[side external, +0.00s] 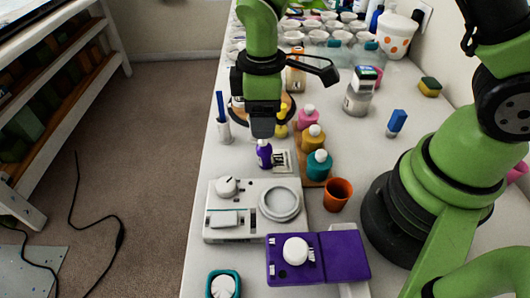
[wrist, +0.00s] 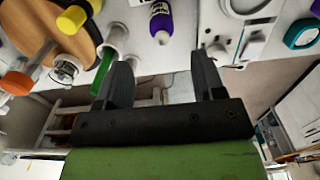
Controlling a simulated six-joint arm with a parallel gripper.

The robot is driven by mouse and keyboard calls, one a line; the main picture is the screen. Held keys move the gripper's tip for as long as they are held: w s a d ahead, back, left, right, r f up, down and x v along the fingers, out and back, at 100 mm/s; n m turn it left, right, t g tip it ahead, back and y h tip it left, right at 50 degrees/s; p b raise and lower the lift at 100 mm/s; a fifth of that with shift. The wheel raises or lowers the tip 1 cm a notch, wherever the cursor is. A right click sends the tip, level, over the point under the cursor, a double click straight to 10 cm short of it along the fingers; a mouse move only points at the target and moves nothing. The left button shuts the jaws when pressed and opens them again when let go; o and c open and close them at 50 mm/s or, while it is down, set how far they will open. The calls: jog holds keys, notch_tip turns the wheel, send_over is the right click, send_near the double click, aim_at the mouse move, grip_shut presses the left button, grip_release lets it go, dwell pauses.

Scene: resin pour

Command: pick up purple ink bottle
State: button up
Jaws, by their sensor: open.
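The purple ink bottle (side external: 265,156) stands upright on the white table, with a pale cap. In the side view my gripper (side external: 262,130) hangs pointing down, just above and behind it in the picture. In the wrist view the purple bottle (wrist: 160,22) is near the top edge, partly cut off. It lies beyond the fingertips of my gripper (wrist: 160,70), roughly in line with the gap. The fingers are spread wide with nothing between them. I cannot tell the exact height between fingertips and bottle.
Pink, yellow and teal (side external: 318,165) bottles stand in a row to the right. A white scale-like device (side external: 237,222) sits in front, with an orange cup (side external: 337,194) beside it. A round wooden board (wrist: 30,35) with bottles and a green-handled tool (wrist: 103,70) are close by.

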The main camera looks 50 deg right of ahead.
aim_at(263, 143)
jog(key=shift+s+f, duration=0.1)
jog(key=shift+f, duration=3.5)
jog(key=c, duration=1)
